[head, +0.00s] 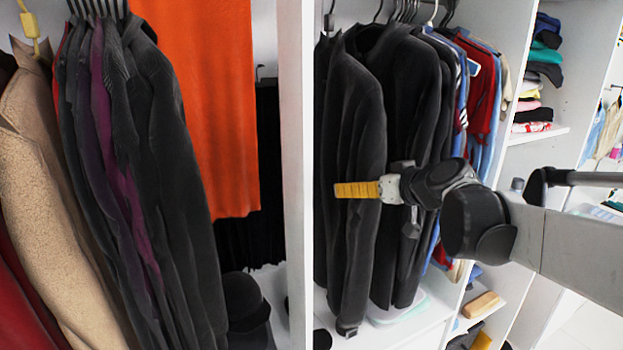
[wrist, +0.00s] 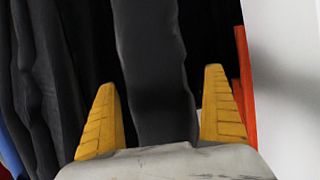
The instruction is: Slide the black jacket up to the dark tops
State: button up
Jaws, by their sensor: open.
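The black jacket (head: 360,145) hangs in the right-hand bay, near the white divider. The dark tops (head: 412,125) hang just right of it, with a narrow gap between lower down. My gripper (head: 338,190) reaches in from the right, its yellow fingers in front of the jacket at mid height. In the wrist view my gripper (wrist: 160,78) is open, with a finger on each side of a dark grey garment strip (wrist: 152,50), which looks like the jacket. Clear space shows beside both fingers. Other dark garments (wrist: 42,90) hang to the left there. The jacket's hanger is partly hidden.
A white divider (head: 300,120) stands close left of the jacket; a white panel (wrist: 290,70) fills the wrist view's right. Coloured shirts (head: 482,100) hang beyond the dark tops. The left bay holds a beige coat (head: 35,160) and an orange garment (head: 210,90).

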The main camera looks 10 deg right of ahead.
jog(key=shift+x, duration=1.5)
jog(key=c, duration=1.5)
jog(key=shift+d, duration=0.2)
jog(key=shift+w+d, duration=0.1)
jog(key=shift+d, duration=0.15)
jog(key=o, duration=1.5)
jog(key=shift+d, duration=0.1)
jog(key=shift+r, duration=0.1)
